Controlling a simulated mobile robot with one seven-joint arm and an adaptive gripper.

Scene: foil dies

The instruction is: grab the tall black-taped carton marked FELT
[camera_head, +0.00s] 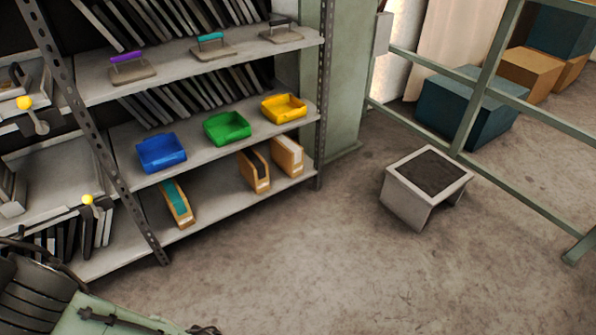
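A tan carton with a black band (256,172) stands on the lowest shelf board of the rack, toward its right end. It is the middle one of three cartons. A carton with a teal band (178,203) stands apart on the left, near the rack's front upright. No lettering can be read on any of them at this size. My gripper is not in view.
Blue (161,153), green (227,128) and yellow (284,108) bins sit on the board above. A perforated upright (322,100) bounds the rack at right. A grey stool (427,187) stands before a green railing (480,95). The floor (300,255) in front is clear.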

